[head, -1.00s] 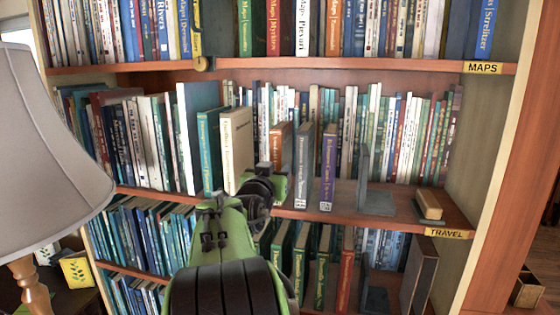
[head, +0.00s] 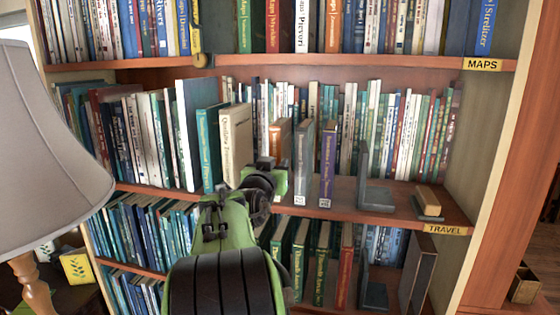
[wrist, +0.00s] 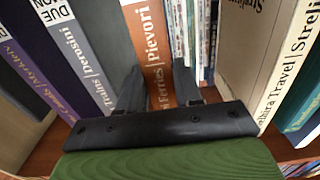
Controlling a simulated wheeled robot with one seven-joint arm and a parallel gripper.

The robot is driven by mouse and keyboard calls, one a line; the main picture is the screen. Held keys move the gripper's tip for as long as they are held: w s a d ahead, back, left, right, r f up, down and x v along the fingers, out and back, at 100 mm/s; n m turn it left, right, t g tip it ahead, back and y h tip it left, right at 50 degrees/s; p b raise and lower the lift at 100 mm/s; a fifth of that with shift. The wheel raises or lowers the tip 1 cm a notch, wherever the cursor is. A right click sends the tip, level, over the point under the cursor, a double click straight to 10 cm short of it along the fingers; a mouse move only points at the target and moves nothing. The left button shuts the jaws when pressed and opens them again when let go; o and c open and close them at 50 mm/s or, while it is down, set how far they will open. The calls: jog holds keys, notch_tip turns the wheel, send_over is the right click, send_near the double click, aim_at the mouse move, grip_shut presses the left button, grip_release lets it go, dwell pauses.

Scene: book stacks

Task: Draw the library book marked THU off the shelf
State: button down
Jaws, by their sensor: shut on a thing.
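An orange book (head: 281,131) stands on the middle shelf between a cream book and a grey one. In the wrist view its orange spine (wrist: 153,45) reads "Ferries | Pievori". My gripper (wrist: 158,85) is shut on this book, one dark finger on each side of the spine. In the head view my gripper (head: 272,178) is in front of the book and covers its lower part. No label reading THU is legible; the foot of the orange spine is hidden or out of frame. The book stands upright on the shelf.
Close beside it are the grey book (head: 303,160), the purple book (head: 328,160) and the cream book (head: 237,145). A grey bookend (head: 375,195) and small blocks (head: 428,200) stand farther right. A lamp (head: 45,140) is at left. The space before the shelf is free.

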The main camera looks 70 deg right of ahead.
jog(key=s+a+r+b, duration=0.1)
jog(key=a+b, duration=0.6)
jog(key=a, duration=0.9)
jog(key=shift+s+a, duration=0.4)
jog(key=shift+s, duration=0.45)
